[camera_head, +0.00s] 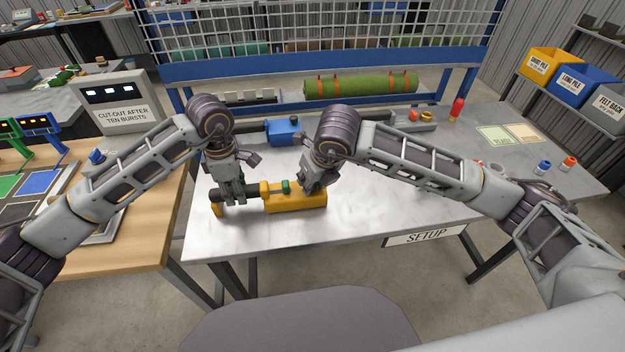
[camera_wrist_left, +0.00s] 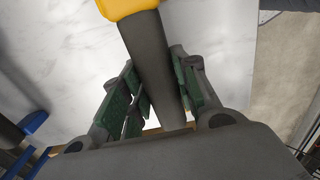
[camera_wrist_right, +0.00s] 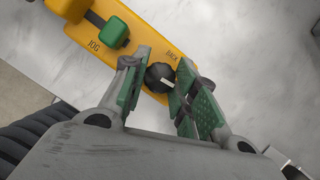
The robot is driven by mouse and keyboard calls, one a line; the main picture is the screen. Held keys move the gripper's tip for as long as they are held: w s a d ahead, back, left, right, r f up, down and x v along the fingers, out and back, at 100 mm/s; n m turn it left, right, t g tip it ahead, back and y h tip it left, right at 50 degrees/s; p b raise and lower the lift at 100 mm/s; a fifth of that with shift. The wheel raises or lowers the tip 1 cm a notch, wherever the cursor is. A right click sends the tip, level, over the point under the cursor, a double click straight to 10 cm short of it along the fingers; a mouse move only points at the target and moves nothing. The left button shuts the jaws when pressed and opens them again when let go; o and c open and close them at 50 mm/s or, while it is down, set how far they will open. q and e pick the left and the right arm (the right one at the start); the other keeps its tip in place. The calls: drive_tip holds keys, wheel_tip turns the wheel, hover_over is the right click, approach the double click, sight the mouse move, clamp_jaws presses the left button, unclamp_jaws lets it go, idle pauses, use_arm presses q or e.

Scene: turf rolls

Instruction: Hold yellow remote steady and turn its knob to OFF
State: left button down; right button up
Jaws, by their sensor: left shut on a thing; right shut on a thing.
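The yellow remote (camera_head: 296,203) lies on the grey table, with a dark grip bar (camera_wrist_left: 152,65) at its left end. My left gripper (camera_head: 234,198) is shut around this bar. My right gripper (camera_wrist_right: 160,88) is shut on the knob, one finger on each side. No OFF label can be read; the fingers cover part of the face.
A blue-bodied device (camera_head: 283,131) lies behind the arms on the table (camera_head: 400,205). A red bottle (camera_head: 457,109) and small blue and orange-red pieces stand at the right. A green turf roll (camera_head: 360,85) lies behind the table. The table's front right is clear.

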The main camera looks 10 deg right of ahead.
use_arm(q)
drive_tip(key=shift+f, duration=0.1)
use_arm(e)
drive_tip(key=shift+m+h, duration=0.3)
drive_tip(key=shift+m, duration=0.3)
drive_tip(key=o, duration=1)
drive_tip(key=shift+v, duration=5.95)
drive_tip(key=shift+s, duration=0.1)
